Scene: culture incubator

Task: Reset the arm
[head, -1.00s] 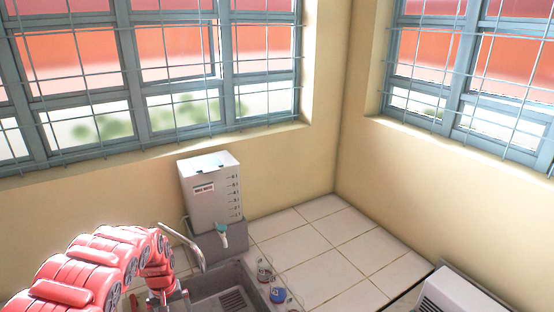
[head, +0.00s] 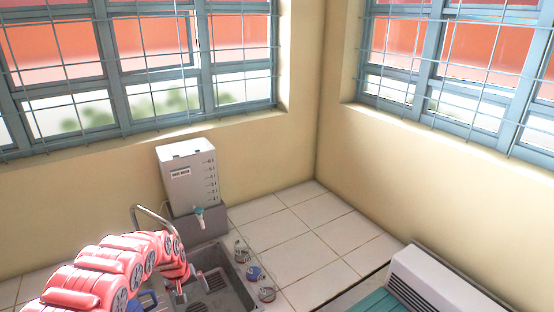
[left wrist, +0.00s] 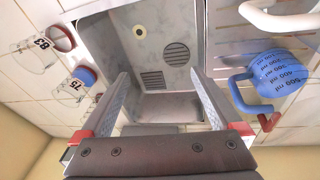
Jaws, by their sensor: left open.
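My left arm, red and segmented, comes in from the lower left in the head view. My left gripper (head: 191,288) is over the grey sink (head: 237,289). In the left wrist view the gripper (left wrist: 158,80) is open, with nothing between its two fingers, and the sink basin (left wrist: 186,50) lies beyond them. My right gripper is in neither view.
A blue measuring jug (left wrist: 283,77) is beside the sink; glass vessels marked 83 (left wrist: 35,58) and 75 (left wrist: 72,90) stand on its other side. A white water tank (head: 188,178) and curved faucet (head: 150,212) are behind. White tiles (head: 300,240) are clear.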

